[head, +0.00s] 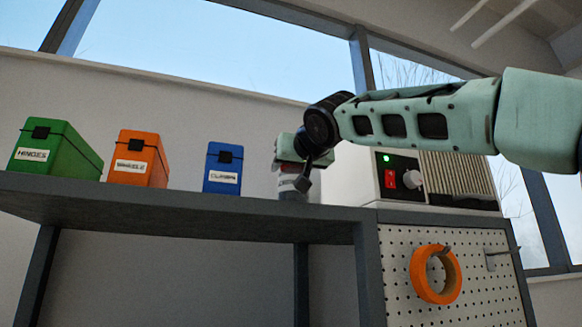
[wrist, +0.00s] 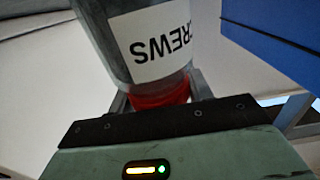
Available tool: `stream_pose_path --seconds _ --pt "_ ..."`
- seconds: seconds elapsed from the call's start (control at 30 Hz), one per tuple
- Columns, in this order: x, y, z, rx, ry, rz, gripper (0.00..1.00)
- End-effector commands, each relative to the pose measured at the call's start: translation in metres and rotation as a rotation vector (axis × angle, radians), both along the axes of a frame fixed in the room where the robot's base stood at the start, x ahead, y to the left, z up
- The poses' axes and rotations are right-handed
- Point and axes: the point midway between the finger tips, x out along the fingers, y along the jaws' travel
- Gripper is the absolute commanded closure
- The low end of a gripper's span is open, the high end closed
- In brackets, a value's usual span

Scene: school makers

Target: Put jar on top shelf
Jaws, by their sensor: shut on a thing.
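The jar (head: 290,186) is at the top shelf (head: 200,203), between the blue box and the white machine. In the wrist view the jar (wrist: 155,40) is clear grey with a white label that ends in "REWS", upside down in the picture, and a red part nearest my gripper. My gripper (head: 300,178) is shut on the jar and partly covers it in the head view. The fingers show on both sides of the red part in the wrist view (wrist: 160,98). I cannot tell whether the jar's base touches the shelf.
A blue box (head: 222,168) stands left of the jar and also shows in the wrist view (wrist: 280,30). An orange box (head: 138,158) and a green box (head: 52,150) stand farther left. A white machine (head: 350,176) stands close on the right. Orange tape (head: 418,275) hangs on a pegboard below.

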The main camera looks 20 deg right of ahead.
Motion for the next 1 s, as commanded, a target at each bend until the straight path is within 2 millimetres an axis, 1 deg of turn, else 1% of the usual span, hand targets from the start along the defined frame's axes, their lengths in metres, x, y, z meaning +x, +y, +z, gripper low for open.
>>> stream_pose_path --seconds 0.1,0.23,0.27,0.3,0.33,0.57,0.73,0.87,1.0 --pt "-0.001 0.0 0.001 0.0 -0.002 0.0 0.85" --pt "0.0 0.0 -0.003 0.001 -0.002 0.001 0.85" --pt "0.0 0.0 -0.004 0.001 0.0 0.0 0.47" --pt "0.0 0.0 -0.002 0.001 0.0 0.0 0.36" --pt "0.0 0.0 -0.002 0.001 0.0 0.0 0.28" --pt "0.0 0.0 -0.002 0.0 0.001 0.0 0.28" --pt "-0.002 0.0 0.002 0.0 0.0 0.0 0.28" --pt "-0.023 0.0 -0.003 0.0 -0.003 0.0 0.28" --pt "-0.054 0.0 -0.004 0.002 -0.004 0.001 0.28"
